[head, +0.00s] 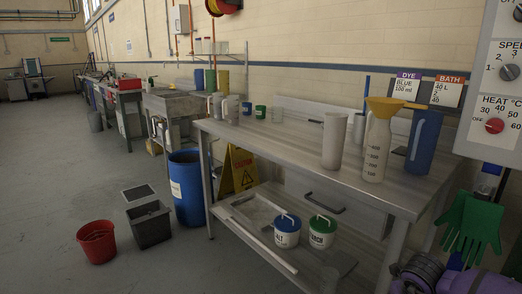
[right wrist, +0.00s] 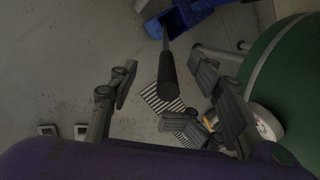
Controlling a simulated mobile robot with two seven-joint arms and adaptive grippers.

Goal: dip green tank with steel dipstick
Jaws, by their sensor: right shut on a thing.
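In the right wrist view my right gripper (right wrist: 164,82) has its two dark fingers on either side of the black handle (right wrist: 169,76) of a thin rod. It is shut on this rod, the steel dipstick (right wrist: 166,38), which runs away toward a blue object. A large round green tank (right wrist: 292,90) with a pale rim is to the right of the fingers. The dipstick is beside the tank in this picture. In the head view my purple right arm is at the bottom right; its gripper is hidden. My left gripper is out of view.
A steel bench (head: 290,142) carries jugs and a yellow funnel (head: 385,106). Green gloves (head: 468,225) hang at the right below a control panel (head: 495,80).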

